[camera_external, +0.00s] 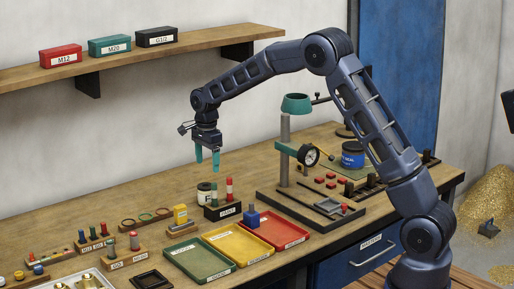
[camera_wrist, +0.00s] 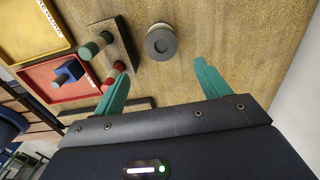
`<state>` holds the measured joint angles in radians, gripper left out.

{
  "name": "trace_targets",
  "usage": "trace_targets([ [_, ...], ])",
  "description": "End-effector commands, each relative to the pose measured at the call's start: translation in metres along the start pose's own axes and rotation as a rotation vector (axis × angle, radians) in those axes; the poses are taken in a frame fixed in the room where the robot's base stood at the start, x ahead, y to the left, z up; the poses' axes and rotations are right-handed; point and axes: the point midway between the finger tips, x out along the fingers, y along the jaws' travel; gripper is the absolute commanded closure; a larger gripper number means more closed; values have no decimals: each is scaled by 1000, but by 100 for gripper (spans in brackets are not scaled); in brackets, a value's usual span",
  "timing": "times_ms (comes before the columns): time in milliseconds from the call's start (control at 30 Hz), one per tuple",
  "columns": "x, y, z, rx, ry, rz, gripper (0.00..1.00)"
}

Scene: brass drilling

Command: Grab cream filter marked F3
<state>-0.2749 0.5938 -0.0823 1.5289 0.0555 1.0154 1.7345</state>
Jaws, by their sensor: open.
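A small cream cylinder (camera_external: 204,196) with a dark rim, likely the filter, stands upright on the bench beside a dark block. Its marking is too small to read. My gripper (camera_external: 207,166) is open and empty, pointing down in the air above the cylinder. In the wrist view the teal fingers of my gripper (camera_wrist: 160,72) are spread apart, and the cylinder lies beyond the tips, roughly between their lines. Nothing touches it.
The dark block (camera_external: 219,212) with red and green pegs stands close by the cylinder. Yellow (camera_external: 226,240), red (camera_external: 290,236) and green (camera_external: 199,262) trays lie in front; a blue block (camera_external: 251,218) is nearby. A drill-like stand (camera_external: 285,150) rises to the right.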

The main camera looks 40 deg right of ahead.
Motion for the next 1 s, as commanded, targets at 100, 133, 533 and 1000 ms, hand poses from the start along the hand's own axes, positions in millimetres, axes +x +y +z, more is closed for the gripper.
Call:
trace_targets([
  [100,9,-6,4,21,2,5,25],
  [133,11,-6,4,24,3,5,25],
  [533,57,-5,5,25,2,8,25],
  [1000,100,-4,9,25,3,8,25],
])
